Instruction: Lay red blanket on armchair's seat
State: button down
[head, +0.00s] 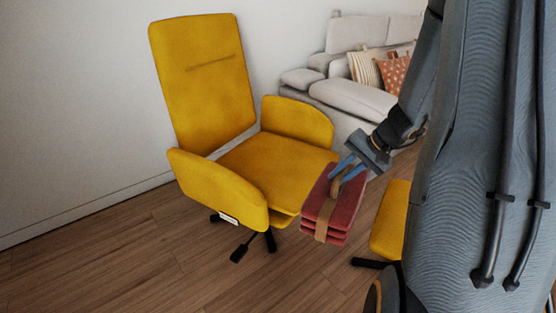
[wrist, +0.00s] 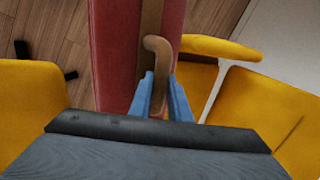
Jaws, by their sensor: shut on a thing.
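The red blanket (head: 337,202) is a folded stack bound by a brown strap with a loop handle on top. It also shows in the wrist view (wrist: 108,50). My gripper (head: 343,172) has blue fingers, shut on the strap's handle, with the blanket hanging below; the fingers also show in the wrist view (wrist: 160,97). The yellow armchair (head: 203,85) stands left of the blanket in the head view. Its seat (head: 265,165) is bare where visible. The blanket is at the seat's front right edge and overlaps it in view; I cannot tell whether they touch.
The armchair's armrests (head: 215,188) rise on both sides of the seat. A yellow footstool (head: 389,222) stands right of the blanket, partly behind my arm. A pale sofa (head: 362,98) with cushions stands behind. Wooden floor (head: 120,250) is clear at the front left.

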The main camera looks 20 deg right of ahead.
aim_at(290, 161)
jog(key=i, duration=1.5)
